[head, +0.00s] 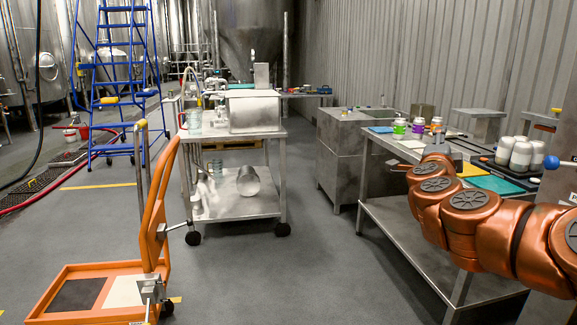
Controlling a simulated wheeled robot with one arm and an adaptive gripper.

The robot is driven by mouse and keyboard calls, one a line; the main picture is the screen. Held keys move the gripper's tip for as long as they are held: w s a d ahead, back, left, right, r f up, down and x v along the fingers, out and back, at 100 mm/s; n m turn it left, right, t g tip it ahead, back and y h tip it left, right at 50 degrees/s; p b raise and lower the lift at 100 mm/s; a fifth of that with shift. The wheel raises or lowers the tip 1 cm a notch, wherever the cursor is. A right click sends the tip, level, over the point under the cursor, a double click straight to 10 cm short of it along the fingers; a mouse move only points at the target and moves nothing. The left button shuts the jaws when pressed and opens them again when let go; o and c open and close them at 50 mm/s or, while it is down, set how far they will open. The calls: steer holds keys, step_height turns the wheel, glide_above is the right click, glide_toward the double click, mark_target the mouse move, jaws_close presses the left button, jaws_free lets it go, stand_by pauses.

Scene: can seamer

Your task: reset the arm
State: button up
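My copper-coloured arm (475,215) reaches in from the right edge in the head view. Its links run toward the upper left, in front of the steel workbench on the right. The arm's far links (435,175) overlap the bench edge in the picture.
The steel workbench (400,220) holds white-topped cans (521,155), a purple container (418,126), a green container (399,127) and a teal mat (495,184). A wheeled steel cart (235,205) carries a machine (253,110). An orange trolley (152,235) stands at left. Floor between is clear.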

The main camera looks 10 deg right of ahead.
steer(key=w+a+r+n+t+y+p, duration=0.1)
steer(key=a+r+n+t+y+p, duration=0.15)
steer(key=a+n+y, duration=0.45)
steer(key=w+a+r+n+t+y+p, duration=0.1)
steer(key=a+r+n+y+p, duration=0.25)
steer(key=a, duration=0.85)
steer(key=s+a+f+n+g+y+p, duration=0.2)
steer(key=s+a+n+y+p, duration=0.15)
steer(key=a, duration=0.25)
steer(key=s+a+f+n+g+y+p, duration=0.1)
steer(key=s+a+n+g+y+p, duration=0.2)
steer(key=a, duration=0.4)
steer(key=s+a+f+n+g+h+p, duration=0.1)
steer(key=s+f+n+g+p, duration=0.25)
steer(key=s, duration=0.45)
steer(key=s+a+f+n+g+p, duration=0.2)
steer(key=s+f+g+p, duration=0.2)
steer(key=s, duration=0.4)
steer(key=s+d+g+h+p, duration=0.1)
steer(key=s+d+g+p, duration=0.2)
steer(key=s, duration=0.7)
steer(key=s+d+g+h+p, duration=0.2)
steer(key=s+d+g+p, duration=0.1)
steer(key=s, duration=0.6)
steer(key=shift+s+d+r+g+h, duration=0.2)
steer(key=shift+s+d+g+h, duration=0.15)
steer(key=shift+d+g, duration=0.4)
steer(key=shift+s+f+n, duration=0.1)
steer(key=shift+n, duration=0.15)
steer(key=shift+c, duration=0.4)
